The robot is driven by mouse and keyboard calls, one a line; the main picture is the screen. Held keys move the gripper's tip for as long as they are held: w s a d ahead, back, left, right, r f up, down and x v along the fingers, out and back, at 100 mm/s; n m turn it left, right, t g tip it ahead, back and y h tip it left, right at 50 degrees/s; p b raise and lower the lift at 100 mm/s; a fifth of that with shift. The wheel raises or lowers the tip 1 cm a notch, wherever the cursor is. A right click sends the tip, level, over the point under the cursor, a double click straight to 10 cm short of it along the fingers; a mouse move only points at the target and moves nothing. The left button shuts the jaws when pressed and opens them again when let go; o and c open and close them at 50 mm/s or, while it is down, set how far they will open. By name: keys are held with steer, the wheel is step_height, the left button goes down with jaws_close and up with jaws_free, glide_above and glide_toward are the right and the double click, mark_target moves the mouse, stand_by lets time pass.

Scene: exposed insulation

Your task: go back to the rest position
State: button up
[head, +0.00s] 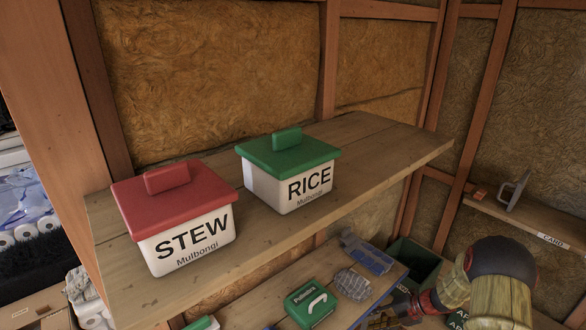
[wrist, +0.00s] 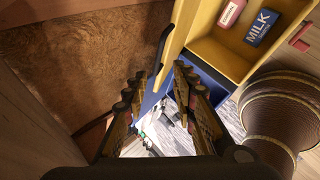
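My gripper (wrist: 161,76) shows in the wrist view with its two dark, brown-sided fingers spread apart. Nothing is visibly held between them. A yellow box or drawer front (wrist: 196,28) and a blue surface lie beyond the fingertips. In the head view my arm comes in at the lower right, below the upper shelf, and I cannot make out the fingers clearly there.
A wooden shelf (head: 390,152) carries a red-lidded STEW box (head: 190,240) and a green-lidded RICE box (head: 290,185). Below are a green case (head: 310,303), a wire-like object (head: 353,284) and a dark green bin (head: 413,266). A side shelf (head: 530,229) stands right.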

steer(key=s+a+f+n+g, duration=0.1)
steer(key=s+n+g, duration=0.1)
steer(key=s+n, duration=0.55)
steer(key=s+a+r+n+t+h+b, duration=0.1)
steer(key=s+a+r+n+h+b, duration=0.2)
steer(key=s+r+n, duration=0.5)
steer(key=s+a+r+n+t+h+b, duration=0.2)
steer(key=s+r+n+b, duration=0.3)
steer(key=s+r+n, duration=0.3)
steer(key=s+a+r+n+t+h+b, duration=0.1)
steer(key=s+a+r+n+h+b, duration=0.2)
steer(key=s+r+n, duration=0.5)
step_height(320, 180, up, 5)
steer(key=a+n, duration=0.1)
steer(key=n, duration=0.9)
steer(key=shift+a+h+b, duration=0.25)
steer(key=shift+h+b, duration=0.05)
steer(key=shift+b, duration=0.1)
steer(key=shift+r, duration=0.1)
